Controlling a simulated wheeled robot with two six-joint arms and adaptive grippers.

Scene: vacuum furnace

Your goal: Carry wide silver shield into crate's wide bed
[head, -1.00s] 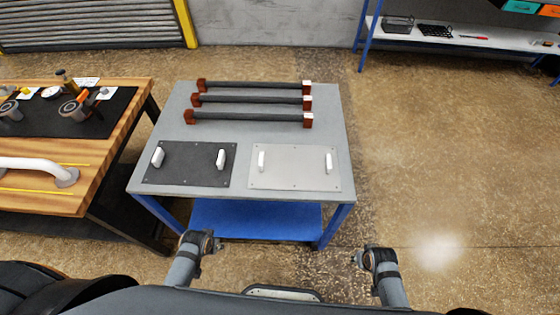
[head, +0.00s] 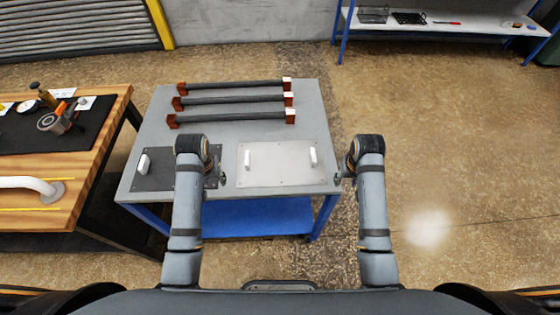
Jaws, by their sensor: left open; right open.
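The wide silver shield (head: 280,167) lies flat on the grey table's front right part in the head view. It has two white upright handles, one near each side. My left gripper (head: 220,178) is open just left of the shield, over the dark plate (head: 155,178). My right gripper (head: 339,178) is open just right of the shield, by the table's right edge. Neither gripper is on a handle. I cannot see a crate that I can identify.
The dark plate, with white handles, lies left of the shield, partly hidden by my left arm. Three dark rods with red-brown end blocks (head: 235,101) lie behind on the grey table (head: 220,132). A wooden bench (head: 60,215) stands at left. Floor at right is clear.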

